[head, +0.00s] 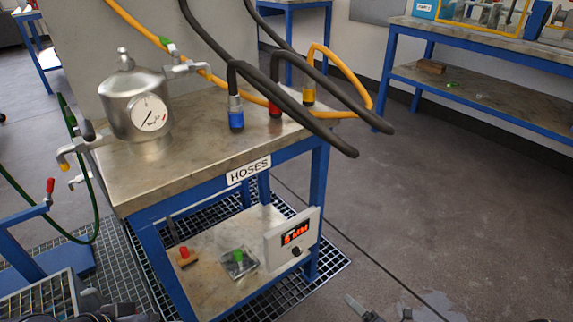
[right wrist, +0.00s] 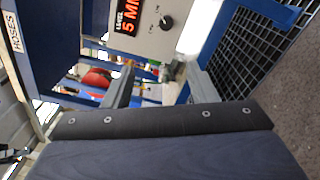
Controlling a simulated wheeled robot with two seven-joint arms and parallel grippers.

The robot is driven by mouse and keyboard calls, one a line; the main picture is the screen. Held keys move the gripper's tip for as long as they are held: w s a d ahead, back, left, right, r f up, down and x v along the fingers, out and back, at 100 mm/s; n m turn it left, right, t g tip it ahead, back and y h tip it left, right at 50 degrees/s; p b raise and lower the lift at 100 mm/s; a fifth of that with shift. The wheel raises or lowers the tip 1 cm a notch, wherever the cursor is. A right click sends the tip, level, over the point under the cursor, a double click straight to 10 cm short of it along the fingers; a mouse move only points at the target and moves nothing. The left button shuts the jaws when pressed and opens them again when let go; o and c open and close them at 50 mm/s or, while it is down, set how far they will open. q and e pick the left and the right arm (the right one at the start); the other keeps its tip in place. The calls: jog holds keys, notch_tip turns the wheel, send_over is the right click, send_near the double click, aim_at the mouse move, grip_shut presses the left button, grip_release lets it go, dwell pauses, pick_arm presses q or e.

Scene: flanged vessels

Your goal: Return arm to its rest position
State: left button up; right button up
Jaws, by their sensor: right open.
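My right gripper (head: 382,311) shows at the bottom edge of the head view, low over the floor and to the right of the hose bench (head: 225,154). In the right wrist view its two grey fingers (right wrist: 160,80) stand apart with nothing held between them. Beyond the fingertips there is a white level display box (right wrist: 145,25), which also shows on the bench's lower shelf in the head view (head: 293,240). I see no contact between gripper and bench. I cannot make out my left gripper.
A steel vessel with a gauge (head: 135,103) stands on the bench top. Black and yellow hoses (head: 300,110) overhang its right edge. Floor grating (head: 325,268) lies beneath. A second blue-legged bench (head: 480,95) stands at the back right. The floor between the benches is clear.

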jog(key=s+a+r+n+g+y+p, duration=0.15)
jog(key=r+n+g+p, duration=0.5)
jog(key=r+n, duration=0.8)
jog(key=s+a+r+n+g+p, duration=0.1)
jog(key=s+r+n+g+p, duration=0.35)
jog(key=r, duration=1.65)
jog(key=s+d+r+n+t+h+p, duration=0.1)
jog(key=s+r+n+h+p, duration=0.2)
jog(key=r, duration=0.7)
jog(key=s+d+r+n+t+h+p, duration=0.1)
jog(key=s+r+n+h+p, duration=0.2)
jog(key=s+r+n+p, duration=0.4)
jog(key=s+d+r+n+t+h+p, duration=0.1)
jog(key=s+r+n+h+p, duration=0.2)
jog(key=r+n+p, duration=0.7)
notch_tip(320, 180, up, 3)
jog(key=shift+s+d+r+n, duration=0.15)
jog(key=shift+s+n, duration=0.35)
jog(key=shift+s, duration=0.55)
